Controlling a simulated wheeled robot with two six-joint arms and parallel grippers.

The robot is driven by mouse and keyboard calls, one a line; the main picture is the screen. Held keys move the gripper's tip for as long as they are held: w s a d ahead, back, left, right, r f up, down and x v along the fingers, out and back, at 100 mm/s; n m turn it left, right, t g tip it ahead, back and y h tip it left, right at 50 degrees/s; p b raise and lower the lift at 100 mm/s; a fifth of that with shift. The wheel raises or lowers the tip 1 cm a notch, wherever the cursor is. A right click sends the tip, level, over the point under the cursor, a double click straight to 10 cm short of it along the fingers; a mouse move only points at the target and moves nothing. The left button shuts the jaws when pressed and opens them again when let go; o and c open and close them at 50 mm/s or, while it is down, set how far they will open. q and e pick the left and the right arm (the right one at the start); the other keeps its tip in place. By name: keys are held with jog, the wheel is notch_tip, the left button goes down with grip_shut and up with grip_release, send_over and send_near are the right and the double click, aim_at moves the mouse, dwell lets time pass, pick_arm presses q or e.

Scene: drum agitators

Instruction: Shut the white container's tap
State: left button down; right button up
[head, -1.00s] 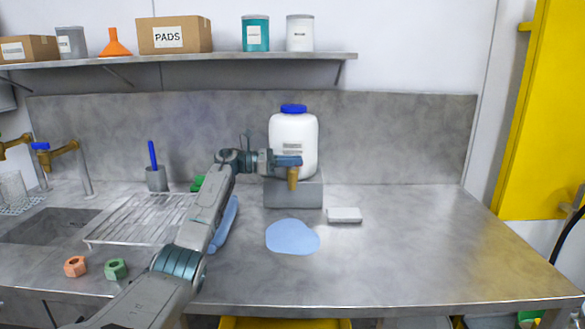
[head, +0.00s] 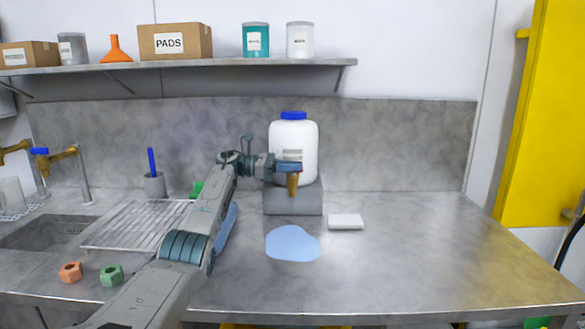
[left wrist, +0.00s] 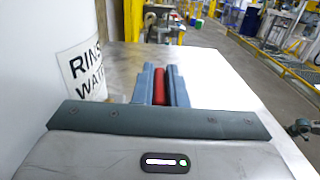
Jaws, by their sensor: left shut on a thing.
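The white container (head: 293,145) with a blue cap stands on a grey block (head: 293,204) at the back of the steel counter. Its brass tap (head: 293,186) points down at the front, above a light blue puddle (head: 292,243) on the counter. I see no clear stream between them. My left gripper (head: 289,167) is at the top of the tap, in front of the container. In the left wrist view its fingers (left wrist: 160,72) are shut on a red handle (left wrist: 160,88), beside the container's label (left wrist: 84,70). The fingers hide this handle in the head view. My right gripper is out of view.
A shelf (head: 180,67) hangs above. The counter's right side is clear.

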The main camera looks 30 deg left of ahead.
pick_arm(q)
jog(key=c, duration=1.5)
grip_release()
jog(key=shift+o, duration=0.2)
